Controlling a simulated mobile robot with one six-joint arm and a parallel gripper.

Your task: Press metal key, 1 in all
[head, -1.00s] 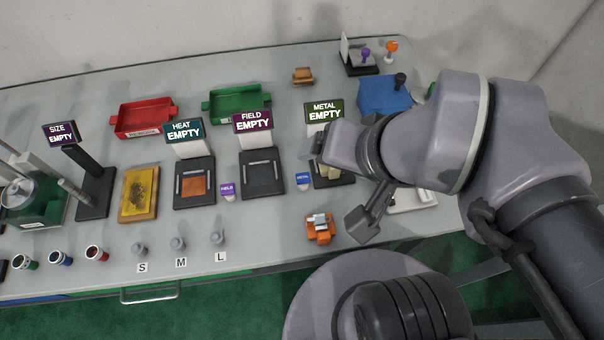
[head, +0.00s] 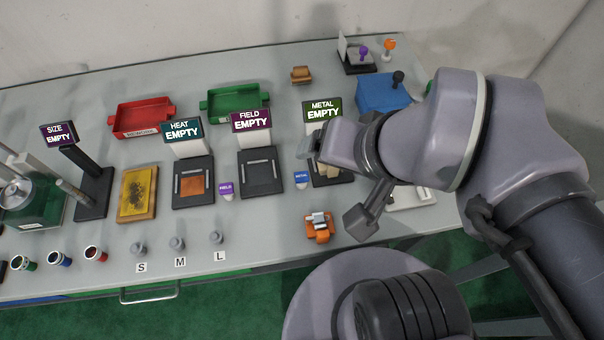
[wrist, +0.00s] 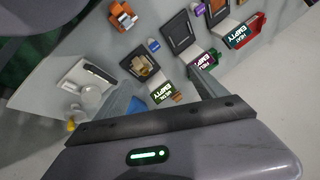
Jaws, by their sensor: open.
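The metal key (head: 301,180) is a small blue-topped button with a white base, left of the metal station's dark pad. It also shows in the wrist view (wrist: 153,46), beyond the fingers and apart from them. The metal station's sign (head: 323,110) reads "METAL EMPTY". A tan piece (wrist: 142,66) lies on its dark pad, partly hidden by my gripper in the head view. My gripper (head: 313,147) is open above the metal station, up and right of the key in the head view. Its two fingers stand apart in the wrist view (wrist: 165,85), with nothing held between them.
The field key (head: 226,191), purple and white, stands left by the field station (head: 261,172). An orange device (head: 319,226) sits in front of the metal key. A blue box (head: 383,93) with a dark knob stands behind right. Bare table surrounds the metal key.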

